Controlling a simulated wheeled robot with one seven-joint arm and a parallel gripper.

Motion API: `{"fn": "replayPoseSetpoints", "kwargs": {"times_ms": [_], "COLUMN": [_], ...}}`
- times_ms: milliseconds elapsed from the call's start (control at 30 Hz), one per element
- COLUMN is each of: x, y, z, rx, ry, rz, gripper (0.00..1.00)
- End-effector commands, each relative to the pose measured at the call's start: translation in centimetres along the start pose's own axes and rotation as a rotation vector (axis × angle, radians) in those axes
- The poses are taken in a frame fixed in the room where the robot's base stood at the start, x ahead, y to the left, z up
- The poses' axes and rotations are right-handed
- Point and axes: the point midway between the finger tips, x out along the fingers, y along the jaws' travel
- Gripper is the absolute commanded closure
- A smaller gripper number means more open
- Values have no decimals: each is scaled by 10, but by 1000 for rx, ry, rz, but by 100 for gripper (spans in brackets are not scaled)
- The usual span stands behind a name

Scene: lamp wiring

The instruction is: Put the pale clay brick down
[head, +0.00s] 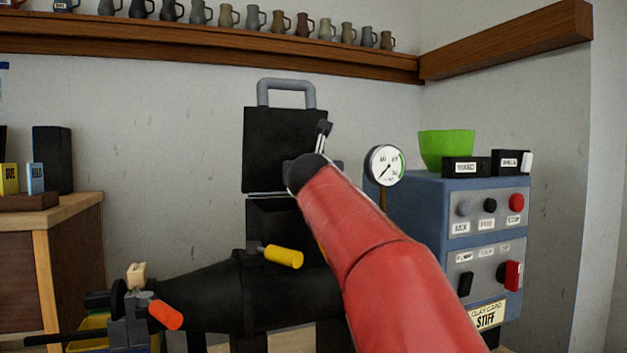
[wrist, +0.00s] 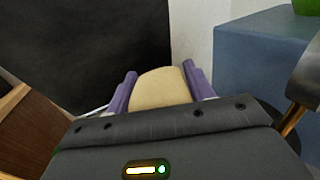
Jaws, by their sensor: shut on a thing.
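In the wrist view a pale tan clay brick (wrist: 160,88) sits between the two purple finger pads of my gripper (wrist: 161,76). The pads press on its sides, and its lower part is hidden behind the gripper's dark body. In the head view my red arm reaches up and away toward the black box-like machine part with a grey handle (head: 285,140). The arm and dark wrist hide the fingers and the held brick there. A black surface fills the wrist view's upper left, beyond the brick.
A blue control cabinet (head: 440,215) with a green bowl (head: 446,148) stands at right, a dial gauge (head: 386,165) beside it. A black barrel machine (head: 195,295) with yellow and orange handles lies below. A wooden cabinet (head: 75,215) stands left; a mug shelf (head: 200,40) runs above.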

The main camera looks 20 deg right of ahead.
Motion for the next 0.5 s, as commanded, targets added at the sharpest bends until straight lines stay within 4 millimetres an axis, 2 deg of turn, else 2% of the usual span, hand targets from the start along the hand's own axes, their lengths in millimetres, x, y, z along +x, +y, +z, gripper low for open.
{"fn": "replayPoseSetpoints", "kwargs": {"times_ms": [233, 500], "x": [-1, -1], "y": [0, 0], "z": [1, -7], "rx": [1, 1], "ry": [-5, -5], "rz": [1, 2], "gripper": [92, 92]}}
